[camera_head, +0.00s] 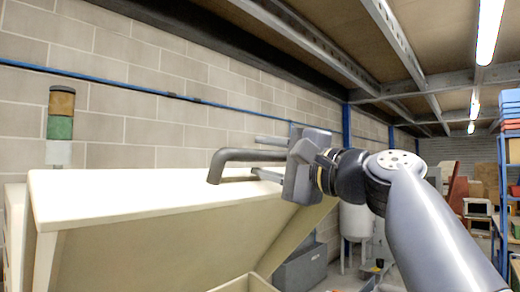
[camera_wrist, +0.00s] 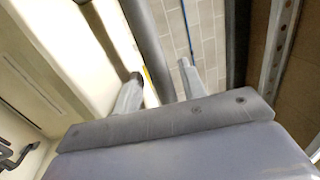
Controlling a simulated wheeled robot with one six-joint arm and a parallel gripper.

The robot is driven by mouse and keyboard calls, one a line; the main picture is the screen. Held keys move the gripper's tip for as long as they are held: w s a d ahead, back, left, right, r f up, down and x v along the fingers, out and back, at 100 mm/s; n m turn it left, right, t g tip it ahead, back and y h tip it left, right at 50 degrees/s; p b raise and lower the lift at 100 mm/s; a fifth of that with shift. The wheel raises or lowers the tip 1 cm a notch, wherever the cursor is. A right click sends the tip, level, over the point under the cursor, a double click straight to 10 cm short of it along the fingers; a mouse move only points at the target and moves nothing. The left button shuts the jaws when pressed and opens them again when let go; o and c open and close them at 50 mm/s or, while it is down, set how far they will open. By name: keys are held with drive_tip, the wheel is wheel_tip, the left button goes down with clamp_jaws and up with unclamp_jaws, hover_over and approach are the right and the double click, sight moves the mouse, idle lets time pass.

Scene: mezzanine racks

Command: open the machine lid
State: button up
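The cream machine lid (camera_head: 150,200) stands raised and tilted above the pale machine body (camera_head: 243,284), with a gap between them at the lower right. A dark grey bar handle (camera_head: 222,160) is fixed at the lid's upper edge. My gripper (camera_head: 256,155) is at the handle, one finger above the bar and one below. In the wrist view the handle (camera_wrist: 146,35) runs between my two spread fingers (camera_wrist: 160,86), with a visible gap on the right side of the bar. Part of the handle is hidden behind my gripper.
A signal light (camera_head: 60,127) stands at the left by the block wall (camera_head: 160,60). A white tank (camera_head: 355,222) and a grey box (camera_head: 300,268) are behind the machine. A blue rack (camera_head: 503,190) is at the far right. Steel beams run overhead.

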drive_tip(key=shift+w+a+r, duration=0.1)
drive_tip(key=shift+w+a, duration=0.15)
drive_tip(key=shift+a, duration=0.1)
drive_tip(key=shift+c, duration=0.6)
clamp_jaws()
